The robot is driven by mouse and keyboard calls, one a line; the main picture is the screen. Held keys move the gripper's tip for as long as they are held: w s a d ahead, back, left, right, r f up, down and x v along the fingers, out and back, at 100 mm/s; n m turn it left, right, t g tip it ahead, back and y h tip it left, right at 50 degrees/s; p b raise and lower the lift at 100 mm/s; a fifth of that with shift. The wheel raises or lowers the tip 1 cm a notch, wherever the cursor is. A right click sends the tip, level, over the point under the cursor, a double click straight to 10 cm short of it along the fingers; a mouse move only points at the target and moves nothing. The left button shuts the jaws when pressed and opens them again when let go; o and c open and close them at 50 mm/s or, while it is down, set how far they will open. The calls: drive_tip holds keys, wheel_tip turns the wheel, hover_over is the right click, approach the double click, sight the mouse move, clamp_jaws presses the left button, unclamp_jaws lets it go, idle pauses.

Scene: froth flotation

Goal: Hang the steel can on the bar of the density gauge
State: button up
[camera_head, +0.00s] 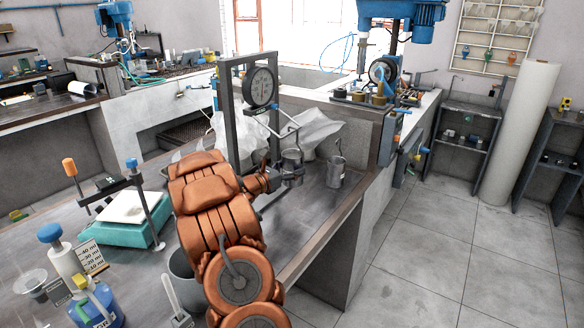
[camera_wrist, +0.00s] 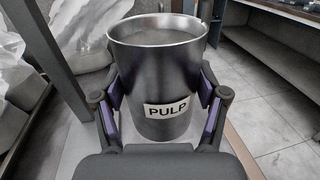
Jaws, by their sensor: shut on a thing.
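The steel can (camera_head: 292,163) is in my gripper (camera_head: 284,178) above the bench, roughly upright. In the wrist view the can (camera_wrist: 160,75) carries a PULP label and sits between both fingers (camera_wrist: 160,105); something grey shows inside its rim. The density gauge (camera_head: 261,87) has a round dial hung in a dark upright frame. Its thin bent bar (camera_head: 285,133) reaches down toward the top of the can. I cannot tell whether the can's handle touches the bar.
Crumpled clear plastic (camera_head: 318,130) lies behind. The gauge's frame post (camera_head: 228,120) is close on the left. A teal scale (camera_head: 125,222) and bottles occupy the near left bench.

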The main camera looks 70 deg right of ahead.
drive_tip(key=o, duration=1.8)
drive_tip(key=v, duration=1.2)
